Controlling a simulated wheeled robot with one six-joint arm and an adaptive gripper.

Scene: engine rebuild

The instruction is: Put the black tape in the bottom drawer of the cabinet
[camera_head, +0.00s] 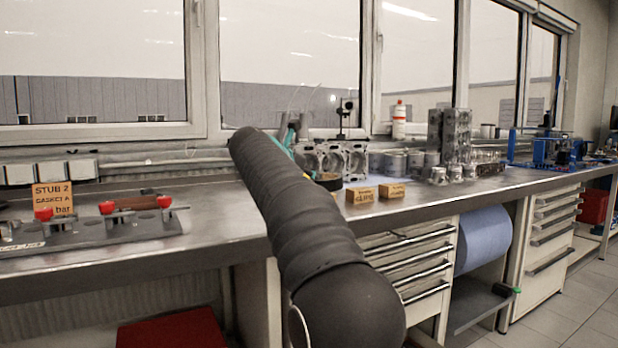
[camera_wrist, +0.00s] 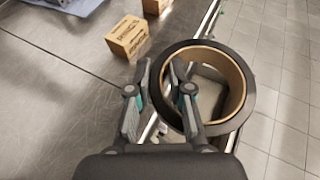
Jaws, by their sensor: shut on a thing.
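The black tape (camera_wrist: 157,97) is a wide roll with a brown cardboard core, in the wrist view. My gripper (camera_wrist: 160,76) is shut on the left side of its ring, one finger outside and one inside the hole. The roll is over the front edge of the steel workbench. In the head view my dark arm covers much of the middle, and the gripper is mostly hidden behind it. A white drawer cabinet (camera_head: 422,262) stands under the bench, right of my arm. Its visible drawers look shut; its lower part is partly hidden by my arm.
Small cardboard boxes (camera_head: 362,196) lie on the workbench (camera_head: 225,215), one also near my gripper in the wrist view (camera_wrist: 128,37). A blue paper roll (camera_head: 484,240) hangs right of the cabinet, above a shelf. Another drawer cabinet (camera_head: 540,250) stands farther right. Tiled floor is clear.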

